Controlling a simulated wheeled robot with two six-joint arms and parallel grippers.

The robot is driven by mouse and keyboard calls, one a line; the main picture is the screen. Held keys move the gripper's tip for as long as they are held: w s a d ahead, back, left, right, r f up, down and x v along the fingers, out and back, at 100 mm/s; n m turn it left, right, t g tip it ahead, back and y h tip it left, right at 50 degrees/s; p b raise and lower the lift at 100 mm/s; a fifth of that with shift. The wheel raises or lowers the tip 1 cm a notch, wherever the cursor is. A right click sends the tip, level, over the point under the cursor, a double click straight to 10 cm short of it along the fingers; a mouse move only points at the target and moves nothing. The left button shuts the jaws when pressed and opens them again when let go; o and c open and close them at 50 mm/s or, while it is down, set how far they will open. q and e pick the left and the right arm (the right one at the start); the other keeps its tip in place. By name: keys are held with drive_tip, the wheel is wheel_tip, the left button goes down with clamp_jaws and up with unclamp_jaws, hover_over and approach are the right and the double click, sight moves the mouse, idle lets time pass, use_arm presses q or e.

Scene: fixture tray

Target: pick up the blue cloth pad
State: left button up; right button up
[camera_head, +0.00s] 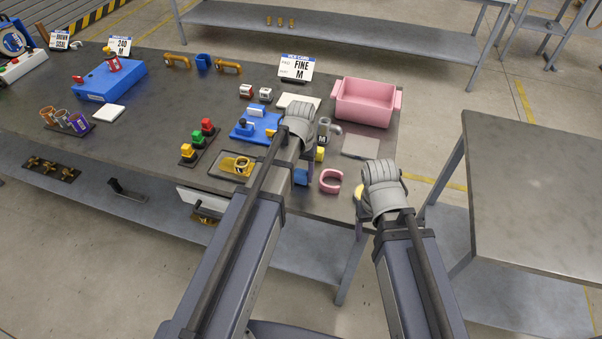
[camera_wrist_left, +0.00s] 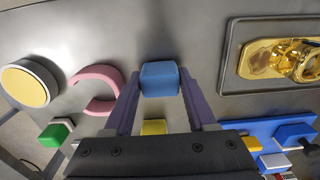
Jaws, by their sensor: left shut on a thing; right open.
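The blue cloth pad (camera_wrist_left: 160,78) is a small rounded block between the two fingertips of my left gripper (camera_wrist_left: 159,92) in the left wrist view. The fingers are shut on its sides. In the head view the pad (camera_head: 301,177) shows just below my left wrist, near the table's front edge. I cannot tell whether it touches the table. My right gripper (camera_head: 382,191) is over the table's front right corner, apart from the pad; its fingers are mostly hidden in the head view.
A pink open ring (camera_head: 331,181) lies right of the pad. A tray with a gold part (camera_head: 237,165) lies left of it. A yellow block (camera_head: 320,154) and a blue fixture (camera_head: 252,127) are behind. A pink bin (camera_head: 364,102) stands at the back right.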

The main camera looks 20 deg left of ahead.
sight(301, 172)
use_arm(q)
wheel_tip(301, 172, up, 10)
drive_tip(key=p, duration=0.9)
drive_tip(key=shift+f, duration=0.25)
use_arm(e)
wheel_tip(301, 172, up, 9)
drive_tip(key=shift+r, duration=0.2)
use_arm(q)
drive_tip(key=shift+f, duration=0.1)
